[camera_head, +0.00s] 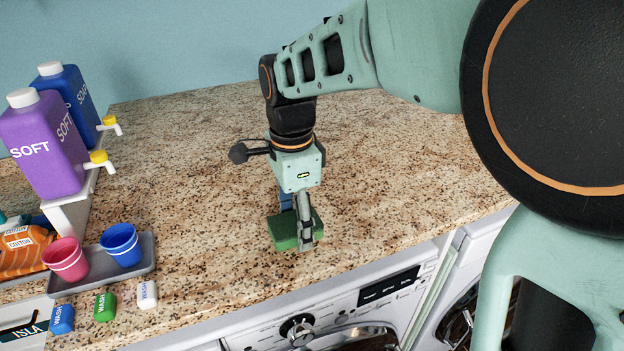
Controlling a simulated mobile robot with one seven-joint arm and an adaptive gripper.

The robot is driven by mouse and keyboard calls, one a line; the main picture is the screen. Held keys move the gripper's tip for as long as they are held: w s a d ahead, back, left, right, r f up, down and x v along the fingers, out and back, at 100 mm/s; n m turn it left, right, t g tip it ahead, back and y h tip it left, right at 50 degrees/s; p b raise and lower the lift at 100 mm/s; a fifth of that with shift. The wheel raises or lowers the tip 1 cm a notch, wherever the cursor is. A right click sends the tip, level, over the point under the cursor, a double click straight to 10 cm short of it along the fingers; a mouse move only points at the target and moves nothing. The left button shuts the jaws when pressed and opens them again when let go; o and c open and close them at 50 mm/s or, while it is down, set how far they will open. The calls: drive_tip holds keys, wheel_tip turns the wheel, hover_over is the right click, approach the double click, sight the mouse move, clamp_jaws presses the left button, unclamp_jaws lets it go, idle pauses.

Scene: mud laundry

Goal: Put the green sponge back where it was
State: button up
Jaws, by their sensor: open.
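The green sponge (283,231) lies on the speckled countertop, close to the front edge above a white washing machine. My gripper (304,240) points down at the sponge, with one finger in front of its near right side. The far finger is mostly hidden behind the gripper. The jaws are open, and the sponge appears to sit between or right beside them; contact cannot be made out. A small blue part (285,199) shows behind the gripper, just above the sponge; I cannot tell what it is.
At left, purple (42,145) and blue (74,104) bottles stand on a white stand. A grey tray (143,270) holds pink and blue cups. Small blue, green and white WASH blocks (104,307) lie in front. The countertop behind and right of my gripper is clear.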

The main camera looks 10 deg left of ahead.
sight(295, 223)
wheel_tip(295, 223, up, 12)
drive_tip(key=shift+s+r, duration=0.15)
idle(0.4)
